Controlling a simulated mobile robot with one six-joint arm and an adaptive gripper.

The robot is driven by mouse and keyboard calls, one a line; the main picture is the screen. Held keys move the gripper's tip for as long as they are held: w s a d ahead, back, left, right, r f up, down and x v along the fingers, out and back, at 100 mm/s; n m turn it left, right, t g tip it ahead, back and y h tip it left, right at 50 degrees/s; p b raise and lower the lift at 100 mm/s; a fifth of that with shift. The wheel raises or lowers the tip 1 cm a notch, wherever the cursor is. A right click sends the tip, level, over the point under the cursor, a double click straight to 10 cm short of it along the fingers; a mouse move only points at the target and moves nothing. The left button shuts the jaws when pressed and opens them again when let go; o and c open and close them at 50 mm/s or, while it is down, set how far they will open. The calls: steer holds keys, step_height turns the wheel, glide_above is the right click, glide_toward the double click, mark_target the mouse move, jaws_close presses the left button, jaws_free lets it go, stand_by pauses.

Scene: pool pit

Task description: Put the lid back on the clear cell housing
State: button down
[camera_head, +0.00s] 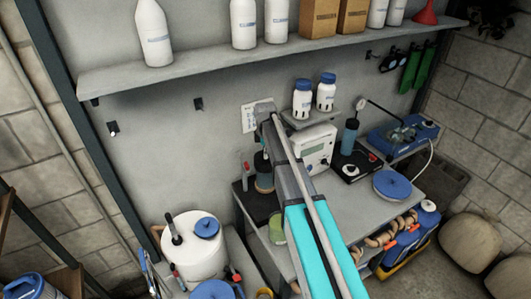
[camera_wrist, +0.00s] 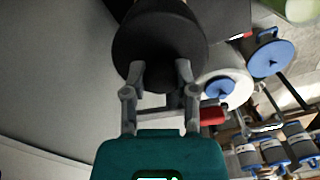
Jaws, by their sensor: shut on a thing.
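My gripper (camera_wrist: 160,75) is shut on a dark round lid (camera_wrist: 160,40), with one finger on each side of its near part. The lid fills the top middle of the wrist view. In the camera_head view my arm reaches over the bench, and the gripper end is small and partly hidden behind my arm. A small clear housing with a brownish tint (camera_head: 264,183) stands below it at the back left of the bench. A dark part shows just above the housing. I cannot tell whether the lid touches the housing. In the wrist view the lid hides what lies beyond it.
A white instrument (camera_head: 316,150) stands right of the housing, and a red-topped tool (camera_head: 245,168) stands left of it. A white drum (camera_head: 190,258) with a blue cap is at the lower left. A shelf (camera_head: 270,55) with bottles runs above. The bench's right front (camera_head: 350,205) is partly clear.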

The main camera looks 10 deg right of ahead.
stand_by(0.3)
steer(key=shift+c, duration=1.6)
jaws_free()
steer(key=o, duration=0.3)
steer(key=shift+r, duration=0.1)
steer(key=shift+r+p, duration=3.4)
steer(key=shift+p, duration=0.15)
jaws_close()
